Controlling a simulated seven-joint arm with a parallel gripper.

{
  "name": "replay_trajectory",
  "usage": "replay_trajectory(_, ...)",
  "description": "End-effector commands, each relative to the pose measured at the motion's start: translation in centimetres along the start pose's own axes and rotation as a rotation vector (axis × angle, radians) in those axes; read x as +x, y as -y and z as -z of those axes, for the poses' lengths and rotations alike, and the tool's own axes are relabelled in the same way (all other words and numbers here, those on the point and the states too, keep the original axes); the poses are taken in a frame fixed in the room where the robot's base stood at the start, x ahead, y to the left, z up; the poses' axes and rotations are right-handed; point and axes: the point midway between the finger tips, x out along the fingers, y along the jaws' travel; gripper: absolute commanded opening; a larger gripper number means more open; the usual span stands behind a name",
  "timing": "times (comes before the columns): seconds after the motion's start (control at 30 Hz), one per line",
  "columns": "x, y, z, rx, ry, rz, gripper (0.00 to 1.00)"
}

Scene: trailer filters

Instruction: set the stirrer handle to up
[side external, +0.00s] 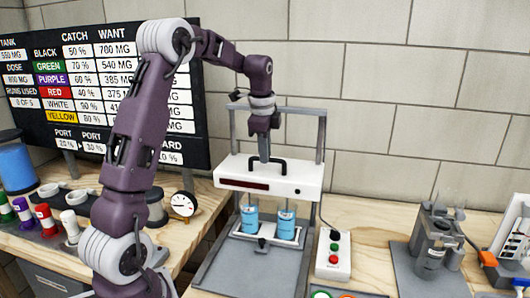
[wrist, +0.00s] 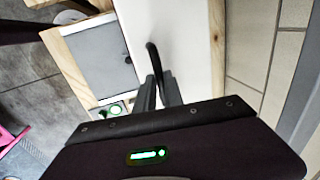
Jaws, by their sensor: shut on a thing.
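The stirrer is a white crossbar head (side external: 305,180) between two grey upright posts, with a black loop handle (side external: 283,166) on top. The head sits partway up the posts, above two blue-labelled jars (side external: 250,218) on the grey base. My gripper (side external: 264,156) points down at the handle from above. In the wrist view, my gripper's two grey fingers (wrist: 158,94) are close together at the black handle (wrist: 153,62), against the white head (wrist: 190,50). They are shut on the handle. Part of the handle is hidden between the fingers.
A control box (side external: 333,253) with green and red buttons stands right of the stirrer base. A round gauge (side external: 183,205) and coloured bottles (side external: 45,217) are at left. A grey fixture (side external: 436,240) stands at right. A wall board (side external: 105,90) is behind my arm.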

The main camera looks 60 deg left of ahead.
Motion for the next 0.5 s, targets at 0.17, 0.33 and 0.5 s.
replay_trajectory(0.17,-0.1,0.1,0.1,0.0,-0.002,0.004,0.0)
replay_trajectory(0.33,-0.2,0.1,0.1,0.0,-0.002,0.005,0.0)
replay_trajectory(0.5,-3.1,0.9,0.1,0.0,-0.003,0.011,0.0)
